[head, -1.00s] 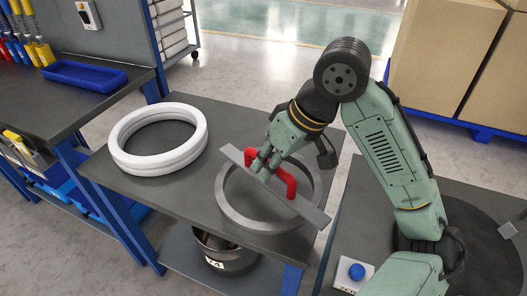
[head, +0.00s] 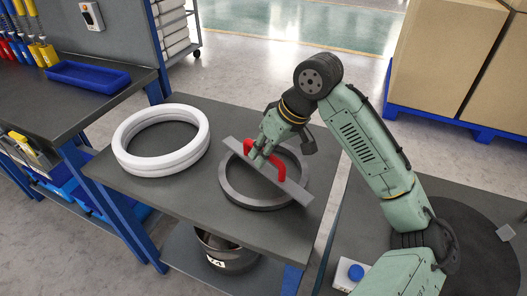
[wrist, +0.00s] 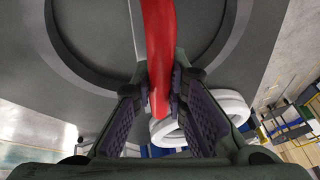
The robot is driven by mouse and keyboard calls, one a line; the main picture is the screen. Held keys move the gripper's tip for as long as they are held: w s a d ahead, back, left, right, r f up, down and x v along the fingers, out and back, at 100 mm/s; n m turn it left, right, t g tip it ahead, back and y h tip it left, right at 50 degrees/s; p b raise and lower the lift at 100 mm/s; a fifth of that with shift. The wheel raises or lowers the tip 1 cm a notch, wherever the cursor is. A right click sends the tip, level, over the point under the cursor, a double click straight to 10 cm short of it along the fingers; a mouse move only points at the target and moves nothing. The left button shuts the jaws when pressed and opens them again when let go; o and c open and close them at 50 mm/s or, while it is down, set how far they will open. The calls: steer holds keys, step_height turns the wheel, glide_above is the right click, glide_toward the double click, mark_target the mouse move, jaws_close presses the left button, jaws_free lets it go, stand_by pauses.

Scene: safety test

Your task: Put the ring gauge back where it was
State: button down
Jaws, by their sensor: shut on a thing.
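The ring gauge is a dark grey ring (head: 250,202) with a flat grey crossbar (head: 294,195) over it and a red handle (head: 279,167). It is over the right part of the grey table (head: 190,215), low and roughly level; I cannot tell whether it touches the top. My gripper (head: 259,157) is shut on the red handle from above. In the wrist view the handle (wrist: 160,35) runs between the finger pads of my gripper (wrist: 160,88). The fingers hide part of the handle and bar in the head view.
A stack of white rings (head: 128,160) lies left of the gauge on the same table. A metal bucket (head: 232,258) stands on the lower shelf. A workbench with a blue tray (head: 88,75) is at the left, cardboard boxes (head: 440,60) at the back right. The table's front middle is clear.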

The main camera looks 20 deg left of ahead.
steer(key=shift+f, duration=0.15)
steer(key=c, duration=1.6)
jaws_free()
steer(key=v, duration=1.2)
steer(key=shift+r, duration=0.2)
